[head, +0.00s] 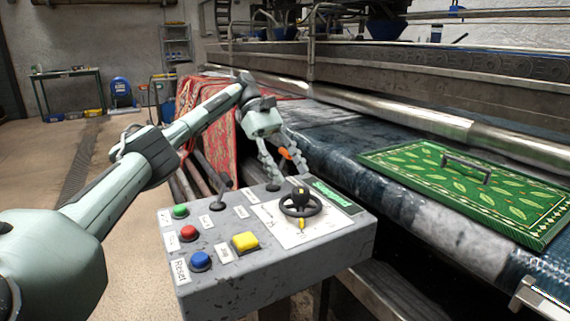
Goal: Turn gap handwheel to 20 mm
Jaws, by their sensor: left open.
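The gap handwheel (300,204) is a small dark wheel with a knob, on a white dial plate (270,215) with a yellow pointer (301,225). It sits on the right part of a grey control box (275,276). A green display (336,195) is beside it; its reading is too small to tell. My left gripper (288,178) hangs just behind and above the handwheel, fingers pointing down, open and apart from the wheel as far as I can tell. An orange part (285,153) shows by its fingers. My right gripper is out of view.
The box also carries green, red, blue (201,261) and yellow (245,242) buttons and a lever (219,200). A green leaf-patterned panel (460,190) with a handle lies on the conveyor to the right. A red rug (210,125) hangs behind my left arm.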

